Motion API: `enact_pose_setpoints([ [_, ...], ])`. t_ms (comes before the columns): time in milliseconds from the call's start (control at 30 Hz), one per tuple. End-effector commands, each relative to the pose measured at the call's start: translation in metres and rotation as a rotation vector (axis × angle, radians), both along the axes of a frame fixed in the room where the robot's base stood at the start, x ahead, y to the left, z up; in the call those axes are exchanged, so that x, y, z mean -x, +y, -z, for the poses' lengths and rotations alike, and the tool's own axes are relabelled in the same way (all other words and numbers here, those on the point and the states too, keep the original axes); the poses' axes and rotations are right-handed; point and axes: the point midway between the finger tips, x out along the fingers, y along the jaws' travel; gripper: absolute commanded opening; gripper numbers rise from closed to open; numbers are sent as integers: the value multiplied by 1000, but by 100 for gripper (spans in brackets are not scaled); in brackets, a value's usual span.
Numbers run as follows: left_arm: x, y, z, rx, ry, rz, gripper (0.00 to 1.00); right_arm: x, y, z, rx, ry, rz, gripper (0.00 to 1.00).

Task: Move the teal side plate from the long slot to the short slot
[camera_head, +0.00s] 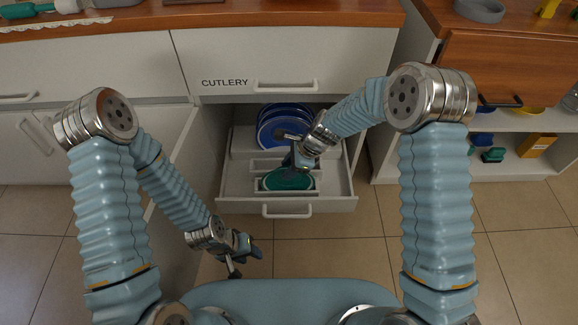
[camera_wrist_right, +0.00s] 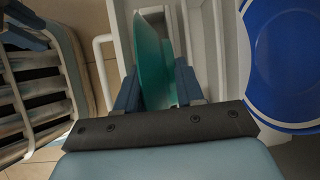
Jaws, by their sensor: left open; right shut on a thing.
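The teal side plate (camera_head: 288,181) is at the front of the open drawer (camera_head: 337,190), within the white front slot (camera_head: 258,187). I cannot tell whether it rests on the slot's floor or is slightly lifted. My right gripper (camera_head: 299,160) reaches down into the drawer from the right and is shut on the plate. In the right wrist view the teal plate (camera_wrist_right: 153,60) stands on edge between the two blue fingers (camera_wrist_right: 157,90). Another white slot (camera_head: 268,165) lies just behind, partly hidden by the right gripper. My left gripper (camera_head: 246,252) is open and empty, left of and below the drawer front.
The closed CUTLERY drawer (camera_head: 215,62) is above. A shelf (camera_head: 510,157) stands to the right. Floor in front is clear.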

Motion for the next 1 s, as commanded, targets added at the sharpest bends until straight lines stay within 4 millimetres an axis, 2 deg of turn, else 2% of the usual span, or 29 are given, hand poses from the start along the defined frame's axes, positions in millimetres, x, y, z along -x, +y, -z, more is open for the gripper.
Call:
enact_pose_setpoints([
  [767,0,0,6,0,0,0,43,0,0,9,0,0,0,0],
  [800,0,0,6,0,0,0,43,0,0,9,0,0,0,39],
  [1000,0,0,6,0,0,0,43,0,0,9,0,0,0,67],
])
